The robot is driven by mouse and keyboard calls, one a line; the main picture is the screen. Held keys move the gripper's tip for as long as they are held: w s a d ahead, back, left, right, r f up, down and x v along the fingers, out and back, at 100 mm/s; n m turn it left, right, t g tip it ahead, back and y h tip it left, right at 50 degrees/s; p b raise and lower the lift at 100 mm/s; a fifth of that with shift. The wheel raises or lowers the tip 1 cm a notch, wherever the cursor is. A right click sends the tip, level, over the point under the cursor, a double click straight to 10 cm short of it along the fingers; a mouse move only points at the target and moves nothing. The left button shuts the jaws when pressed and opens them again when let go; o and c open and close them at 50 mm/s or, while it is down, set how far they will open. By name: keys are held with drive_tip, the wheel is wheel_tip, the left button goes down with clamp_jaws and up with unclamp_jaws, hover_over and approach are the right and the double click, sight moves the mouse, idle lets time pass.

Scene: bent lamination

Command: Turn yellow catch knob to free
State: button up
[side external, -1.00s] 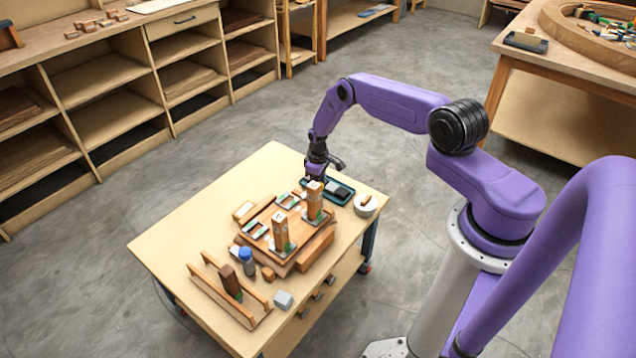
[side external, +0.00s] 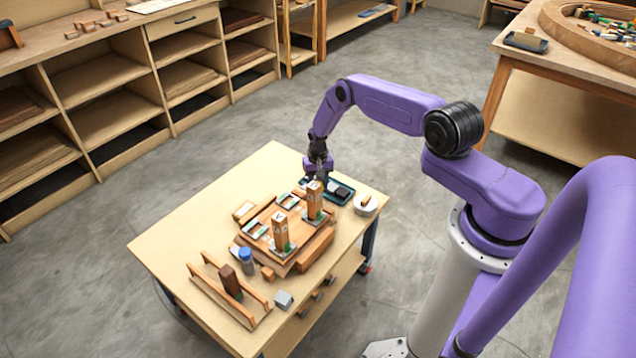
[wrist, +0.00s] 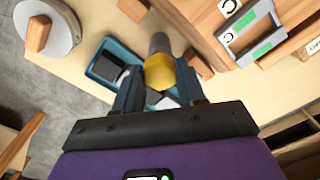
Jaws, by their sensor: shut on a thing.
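My gripper (wrist: 159,82) is shut on a yellow faceted piece (wrist: 158,72) in the wrist view. A grey cylinder (wrist: 160,44) continues from the yellow piece beyond the fingertips. I cannot tell whether this is the catch knob or a held tool. In the side external view, my gripper (side external: 319,174) is at the back of the table, close to the blue tray and the rear wooden tower (side external: 314,201); its fingertips are too small to make out. The wooden fixture (side external: 283,262) stands just in front. No other yellow knob is distinguishable.
The blue tray (wrist: 97,68) holds dark and grey blocks. A round white dish (side external: 366,205) with a wooden piece is to its right. A second tower (side external: 281,233), a blue-capped bottle (side external: 246,261) and a wooden rack (side external: 230,290) stand nearer. The table's left side is clear.

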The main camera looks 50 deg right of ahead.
drive_tip(key=shift+m, duration=0.6)
drive_tip(key=o, duration=1.1)
drive_tip(key=shift+c, duration=0.2)
wheel_tip(320, 180, up, 17)
drive_tip(key=shift+r, duration=0.2)
